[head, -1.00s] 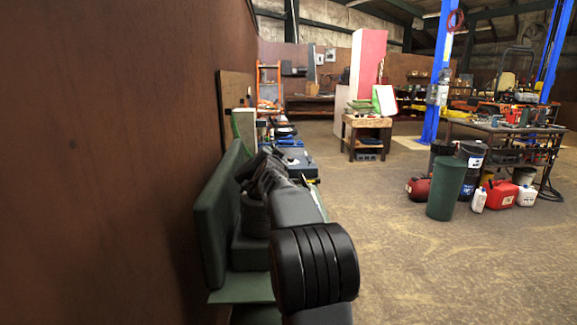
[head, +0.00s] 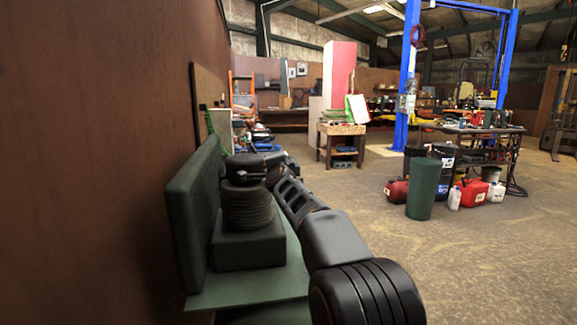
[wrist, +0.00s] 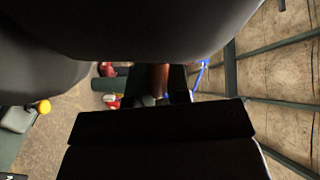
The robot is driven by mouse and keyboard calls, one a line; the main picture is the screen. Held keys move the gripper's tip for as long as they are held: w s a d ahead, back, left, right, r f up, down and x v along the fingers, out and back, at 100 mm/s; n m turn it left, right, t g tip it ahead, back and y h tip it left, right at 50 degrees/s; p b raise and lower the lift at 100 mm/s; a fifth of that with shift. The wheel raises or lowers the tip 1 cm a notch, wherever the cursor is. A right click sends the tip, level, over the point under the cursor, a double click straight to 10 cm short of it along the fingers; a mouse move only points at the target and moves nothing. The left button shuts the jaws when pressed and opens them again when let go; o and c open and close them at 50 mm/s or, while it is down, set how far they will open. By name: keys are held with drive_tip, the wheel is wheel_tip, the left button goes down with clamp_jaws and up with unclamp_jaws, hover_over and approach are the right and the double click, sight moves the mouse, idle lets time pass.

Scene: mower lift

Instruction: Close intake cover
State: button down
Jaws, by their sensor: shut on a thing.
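The intake cover (head: 192,215) is a dark green panel standing nearly upright, its face towards the intake. Beside it, on a green base plate (head: 275,287), stands a green box (head: 250,250) with a ribbed black cylinder (head: 246,208) on it. My black gripper (head: 238,165) is above the cylinder, its tip at the cover's upper far edge. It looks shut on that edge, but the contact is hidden.
A brown wall (head: 90,160) runs close along the left. A small wooden table (head: 341,130), a green bin (head: 422,190), red cans (head: 474,192) and a workbench (head: 470,130) stand further off. The floor on the right is clear.

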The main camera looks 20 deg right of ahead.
drive_tip(key=shift+w+f, duration=0.1)
drive_tip(key=shift+f, duration=0.45)
drive_tip(key=c, duration=1.2)
unclamp_jaws()
drive_tip(key=shift+o, duration=0.2)
drive_tip(key=shift+r, duration=0.1)
drive_tip(key=shift+r, duration=0.1)
drive_tip(key=shift+s+a, duration=0.1)
drive_tip(key=shift+s, duration=0.35)
drive_tip(key=b+v, duration=0.1)
drive_tip(key=v, duration=1.2)
drive_tip(key=shift+a, duration=0.1)
